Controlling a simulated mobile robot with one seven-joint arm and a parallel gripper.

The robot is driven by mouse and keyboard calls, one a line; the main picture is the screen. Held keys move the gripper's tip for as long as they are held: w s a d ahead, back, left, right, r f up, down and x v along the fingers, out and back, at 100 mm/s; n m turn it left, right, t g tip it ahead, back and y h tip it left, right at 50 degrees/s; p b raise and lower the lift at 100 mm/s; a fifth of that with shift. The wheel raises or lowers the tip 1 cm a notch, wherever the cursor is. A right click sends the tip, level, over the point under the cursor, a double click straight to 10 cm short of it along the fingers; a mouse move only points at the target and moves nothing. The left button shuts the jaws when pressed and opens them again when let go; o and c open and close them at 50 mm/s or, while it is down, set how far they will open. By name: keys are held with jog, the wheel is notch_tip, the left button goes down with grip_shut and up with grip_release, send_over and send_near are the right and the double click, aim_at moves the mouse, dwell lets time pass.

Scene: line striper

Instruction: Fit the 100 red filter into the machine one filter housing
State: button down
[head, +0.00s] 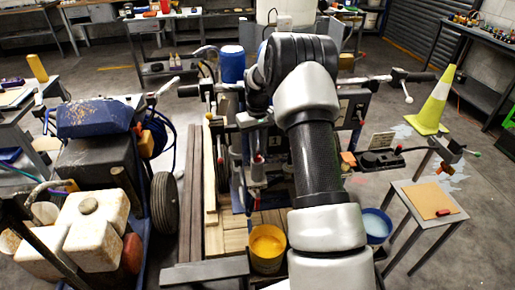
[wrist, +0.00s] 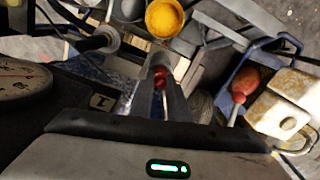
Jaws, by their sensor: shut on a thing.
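My gripper (wrist: 160,88) shows in the wrist view, its fingers pointing up the picture. It is shut on a small red piece, which looks like the red filter (wrist: 159,78); the fingers hide most of it, and no marking is readable. A plate marked 1 (wrist: 102,101) is left of the fingers, beside a round dial gauge (wrist: 20,80). In the head view the machine (head: 350,108) stands behind my arm, which covers much of it and hides my gripper. I cannot pick out the filter housing in either view.
A yellow bucket (head: 267,250) and a blue bucket (head: 376,226) stand near my arm. A stool (head: 405,200) at right carries a small red object (head: 445,212). A cart with stained white jugs (head: 90,225) is at left. A yellow cone (head: 434,105) stands on open floor.

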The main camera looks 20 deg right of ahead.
jog(key=shift+f+b, duration=0.45)
jog(key=shift+f, duration=0.35)
jog(key=c, duration=1.3)
grip_release()
jog(key=shift+r, duration=0.1)
jog(key=shift+r+p, duration=2.1)
jog(key=shift+r, duration=1.35)
